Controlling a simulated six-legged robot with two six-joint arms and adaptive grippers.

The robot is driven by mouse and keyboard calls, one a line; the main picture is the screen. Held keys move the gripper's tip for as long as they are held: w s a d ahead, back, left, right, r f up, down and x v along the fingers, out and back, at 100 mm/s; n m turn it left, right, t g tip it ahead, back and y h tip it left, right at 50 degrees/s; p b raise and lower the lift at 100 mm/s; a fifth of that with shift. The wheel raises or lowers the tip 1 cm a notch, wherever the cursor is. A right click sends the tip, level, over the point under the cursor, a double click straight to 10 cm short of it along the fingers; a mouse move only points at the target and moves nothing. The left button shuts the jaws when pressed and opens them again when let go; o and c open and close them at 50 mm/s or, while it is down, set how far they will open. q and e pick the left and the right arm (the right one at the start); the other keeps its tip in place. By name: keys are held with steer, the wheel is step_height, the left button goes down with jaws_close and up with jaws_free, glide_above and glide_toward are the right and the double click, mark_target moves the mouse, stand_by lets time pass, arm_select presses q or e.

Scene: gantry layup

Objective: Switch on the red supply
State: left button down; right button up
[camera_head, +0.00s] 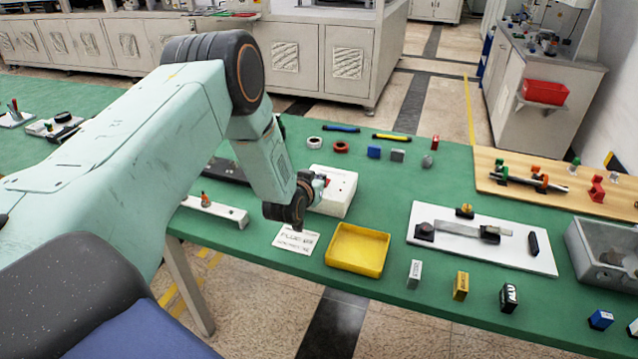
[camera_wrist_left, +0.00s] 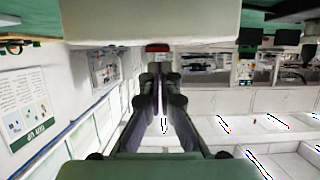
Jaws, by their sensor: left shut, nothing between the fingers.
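A white supply box (camera_head: 338,193) stands on the green bench. A small red part (camera_head: 327,181) shows on it beside my left gripper. In the left wrist view the box's pale body (camera_wrist_left: 150,22) fills the top, and the red part (camera_wrist_left: 157,47) sits at its edge, straight ahead of the fingertips. My left gripper (camera_head: 319,184) is at the box's left side, partly hidden by its own wrist. In the wrist view its fingers (camera_wrist_left: 156,68) are together and empty, close to the red part; I cannot tell whether they touch it. My right gripper is not in view.
A yellow tray (camera_head: 358,249) and a printed card (camera_head: 296,239) lie in front of the box. A white bracket (camera_head: 216,211) is at the left. A white board with tools (camera_head: 480,239) is at the right. Small rings and blocks lie behind the box.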

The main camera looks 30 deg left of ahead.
arm_select(q)
steer(key=shift+d+f, duration=0.2)
steer(key=shift+f, duration=0.15)
steer(key=shift+a, duration=0.15)
steer(key=shift+s+f+b, duration=0.15)
steer(key=shift+f+b, duration=0.35)
steer(key=shift+f, duration=0.1)
steer(key=shift+r, duration=0.2)
steer(key=shift+r+p, duration=0.1)
steer(key=shift+p, duration=0.2)
steer(key=shift+r+p, duration=0.3)
steer(key=shift+r, duration=0.45)
